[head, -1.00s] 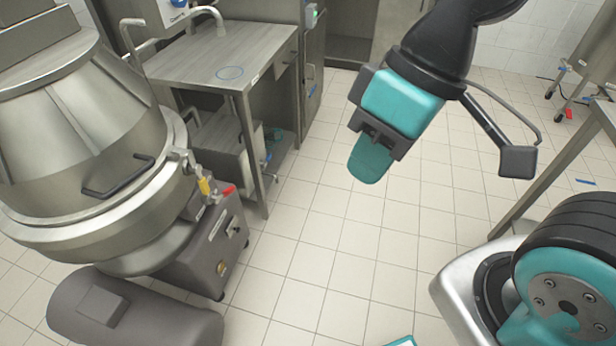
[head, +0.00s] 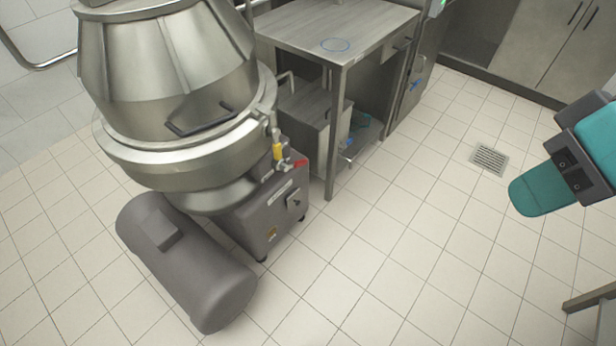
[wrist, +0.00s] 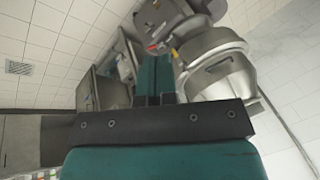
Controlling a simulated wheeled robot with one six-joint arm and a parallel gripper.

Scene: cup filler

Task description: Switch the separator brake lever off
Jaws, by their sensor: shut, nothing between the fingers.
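The separator (head: 170,75) is a large steel bowl machine at the left of the head view. Its grey base box (head: 262,212) stands on the floor. A yellow-handled lever (head: 278,151) and a red-handled lever (head: 299,163) sit at the rim's right side, above the base. I cannot tell which of them is the brake lever, or its position. My gripper (head: 527,196) is at the right edge, far from the separator, with teal fingers shut and empty. In the wrist view, the fingers (wrist: 153,78) point toward the separator (wrist: 222,78), which appears tilted.
A grey motor cylinder (head: 190,265) lies on the floor before the separator. A steel table (head: 300,25) stands behind and to its right. A floor drain (head: 489,158) lies farther right. The tiled floor between the separator and my gripper is clear.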

